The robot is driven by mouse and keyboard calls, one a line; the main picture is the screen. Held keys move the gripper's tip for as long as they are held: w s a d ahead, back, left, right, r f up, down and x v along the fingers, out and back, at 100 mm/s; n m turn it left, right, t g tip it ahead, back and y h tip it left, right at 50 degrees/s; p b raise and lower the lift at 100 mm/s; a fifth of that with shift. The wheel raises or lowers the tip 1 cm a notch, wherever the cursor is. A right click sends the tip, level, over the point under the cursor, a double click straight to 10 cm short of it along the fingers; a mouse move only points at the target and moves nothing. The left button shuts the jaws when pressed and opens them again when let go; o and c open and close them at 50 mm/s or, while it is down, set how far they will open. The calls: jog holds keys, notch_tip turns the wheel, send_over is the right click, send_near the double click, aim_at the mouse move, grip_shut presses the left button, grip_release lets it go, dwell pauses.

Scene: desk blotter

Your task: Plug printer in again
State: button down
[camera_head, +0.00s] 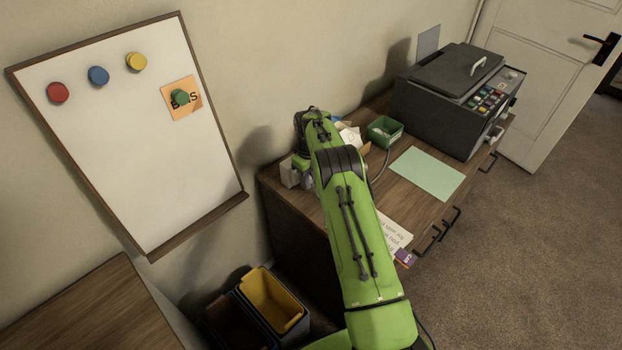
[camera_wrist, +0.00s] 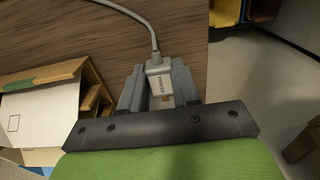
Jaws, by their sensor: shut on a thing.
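In the wrist view my gripper (camera_wrist: 160,88) is shut on a light grey plug (camera_wrist: 156,68) with small dark lettering I cannot read for certain. A grey cable (camera_wrist: 143,20) runs from the plug to the upper left over the brown wood. The plug's far end is hidden between the fingers and palm. In the head view the dark printer (camera_head: 440,112) stands at the far right end of the wooden desk (camera_head: 385,205). My arm reaches over the desk's left end and hides most of the plug area. I cannot make out a socket for it.
An open box with papers (camera_wrist: 75,80) lies close left of my gripper.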

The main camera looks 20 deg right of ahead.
jog(key=shift+w+a, duration=0.25)
jog(key=shift+w, duration=0.3)
jog(key=c, duration=0.7)
grip_release()
jog(key=shift+w, duration=0.1)
jog(key=shift+c, duration=0.2)
notch_tip(320, 180, up, 16)
jog(key=p, duration=0.6)
jog(key=shift+f, duration=0.15)
